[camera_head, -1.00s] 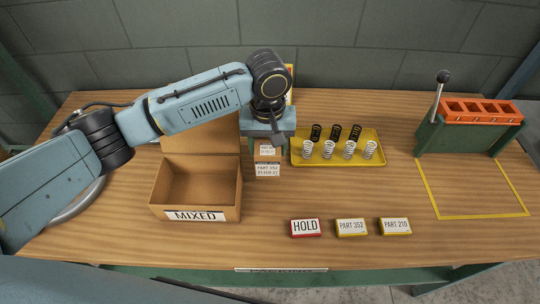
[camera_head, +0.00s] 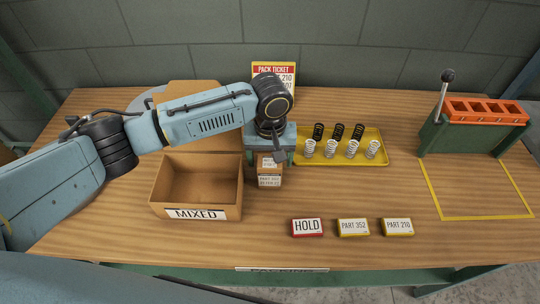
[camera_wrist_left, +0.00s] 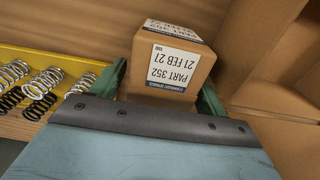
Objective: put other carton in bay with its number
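A small brown carton (camera_head: 269,163) is between the fingers of my left gripper (camera_head: 270,155), right of the MIXED box. In the left wrist view the carton (camera_wrist_left: 170,62) fills the gap between the green fingers (camera_wrist_left: 162,92), which appear to touch both sides. Its white label reads PART 352, 21 FEB 27. Number blocks stand near the table's front: a yellow-edged PART 352 block (camera_head: 353,228), a yellow-edged PART 210 block (camera_head: 398,227) and a red HOLD block (camera_head: 307,228). My right gripper is out of view.
An open cardboard box marked MIXED (camera_head: 196,213) stands left of the carton and looks empty. A yellow tray (camera_head: 372,139) holds black and white springs. A pack ticket (camera_head: 274,70) stands behind. A green fixture with an orange top (camera_head: 484,110) is at right beside a yellow taped outline.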

